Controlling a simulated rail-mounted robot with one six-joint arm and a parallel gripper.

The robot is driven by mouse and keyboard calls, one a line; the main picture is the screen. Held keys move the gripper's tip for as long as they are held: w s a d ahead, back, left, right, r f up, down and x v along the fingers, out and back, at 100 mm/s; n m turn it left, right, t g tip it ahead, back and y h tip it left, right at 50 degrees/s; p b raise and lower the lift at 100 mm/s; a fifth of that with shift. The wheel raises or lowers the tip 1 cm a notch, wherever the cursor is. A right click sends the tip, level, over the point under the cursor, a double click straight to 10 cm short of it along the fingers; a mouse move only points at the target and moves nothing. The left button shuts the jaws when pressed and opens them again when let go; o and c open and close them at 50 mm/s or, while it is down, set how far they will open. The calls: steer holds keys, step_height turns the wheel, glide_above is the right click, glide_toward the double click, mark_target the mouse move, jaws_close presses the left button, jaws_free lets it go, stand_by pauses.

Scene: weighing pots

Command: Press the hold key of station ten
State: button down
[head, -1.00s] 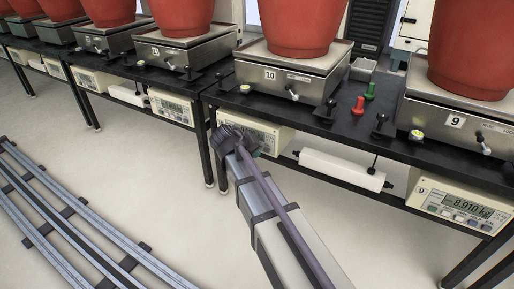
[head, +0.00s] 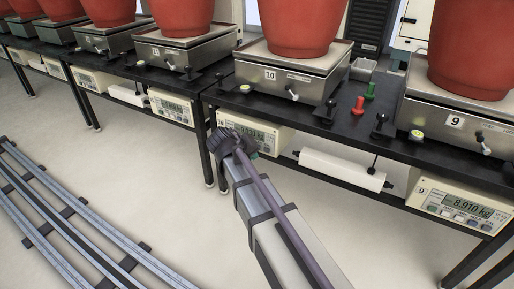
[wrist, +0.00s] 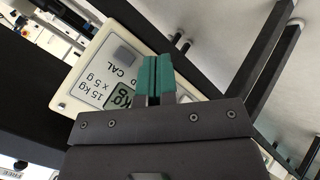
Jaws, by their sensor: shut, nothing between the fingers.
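The station ten indicator (head: 262,132) is a cream box with a display, hung under the front edge of the bench below the scale marked 10 (head: 290,77). In the wrist view the indicator (wrist: 92,62) appears turned, with "15 kg x 5 g" and "CAL" printed on it. One grey key (wrist: 125,55) shows there; its label is not clear. My gripper (wrist: 155,77) has its green fingertips together, in front of the panel and overlapping part of the display. The fingers hide other parts of the panel, and I cannot tell whether they touch it. The hold key cannot be picked out.
A red pot (head: 307,28) stands on scale 10. Black levers (head: 325,112) and red and green pegs (head: 364,99) stand on the bench. A white box (head: 342,169) hangs right of the indicator, with the station nine indicator (head: 462,203) beyond. Rails (head: 75,225) run across the floor.

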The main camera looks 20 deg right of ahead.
steer(key=s+a, duration=0.1)
steer(key=a, duration=0.1)
steer(key=s+a, duration=0.1)
steer(key=s, duration=0.1)
steer(key=shift+s+a, duration=0.2)
steer(key=shift+a, duration=0.15)
stand_by(0.7)
